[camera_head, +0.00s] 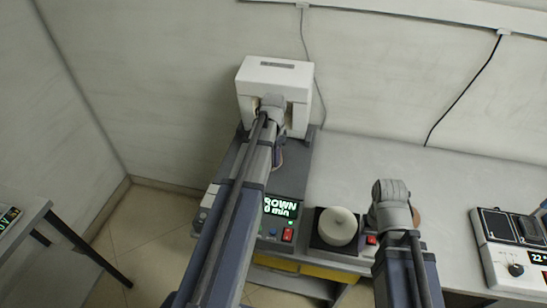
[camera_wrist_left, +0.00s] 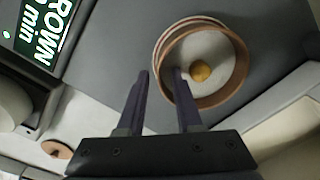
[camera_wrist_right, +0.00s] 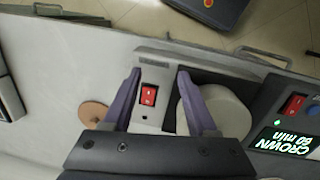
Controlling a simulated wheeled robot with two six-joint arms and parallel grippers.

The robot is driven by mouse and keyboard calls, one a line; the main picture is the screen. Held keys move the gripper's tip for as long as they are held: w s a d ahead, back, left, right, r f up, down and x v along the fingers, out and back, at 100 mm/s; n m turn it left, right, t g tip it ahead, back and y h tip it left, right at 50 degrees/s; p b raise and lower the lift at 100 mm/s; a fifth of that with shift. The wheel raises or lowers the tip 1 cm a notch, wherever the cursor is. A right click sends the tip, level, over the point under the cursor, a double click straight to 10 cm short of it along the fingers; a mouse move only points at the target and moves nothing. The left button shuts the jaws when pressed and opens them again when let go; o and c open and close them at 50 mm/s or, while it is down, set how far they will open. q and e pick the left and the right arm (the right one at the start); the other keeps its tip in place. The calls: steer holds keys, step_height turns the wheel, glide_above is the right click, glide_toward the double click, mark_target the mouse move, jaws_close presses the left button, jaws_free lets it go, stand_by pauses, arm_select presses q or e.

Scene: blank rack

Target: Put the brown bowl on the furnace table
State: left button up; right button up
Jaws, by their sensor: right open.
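The brown bowl (camera_wrist_left: 240,62) shows in the left wrist view, upright on a dark grey surface, with a small golden-brown piece inside. My left gripper (camera_wrist_left: 160,74) has its fingers apart at the bowl's near left wall, one outside and one over the inside; contact is not clear. In the head view my left gripper (camera_head: 274,148) is in front of the white furnace (camera_head: 276,75), and my arm hides most of the bowl and furnace table. My right gripper (camera_wrist_right: 159,72) is open and empty above the bench; it also shows in the head view (camera_head: 391,190).
A dark square unit with a pale round block (camera_head: 336,226) stands left of my right gripper. A lit display (camera_head: 282,208) is on the furnace front. A white device (camera_head: 515,250) stands at the right. The bench (camera_head: 400,155) behind is clear.

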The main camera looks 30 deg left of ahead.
arm_select(q)
steer(key=shift+r, duration=0.15)
arm_select(e)
steer(key=shift+r, duration=0.1)
arm_select(q)
step_height(320, 180, up, 12)
steer(key=p, duration=1.2)
arm_select(e)
step_height(320, 180, up, 12)
arm_select(q)
steer(key=shift+d, duration=0.1)
steer(key=s+d+n, duration=0.1)
steer(key=s+d, duration=0.4)
steer(key=d, duration=0.3)
steer(key=s+d, duration=0.6)
steer(key=d, duration=0.3)
steer(key=s+d+n+y, duration=0.1)
steer(key=s+d, duration=0.5)
steer(key=d, duration=0.3)
steer(key=shift+s+d+n, duration=0.2)
steer(key=shift+n, duration=0.1)
steer(key=shift+d+r, duration=0.1)
arm_select(e)
steer(key=shift+d, duration=0.1)
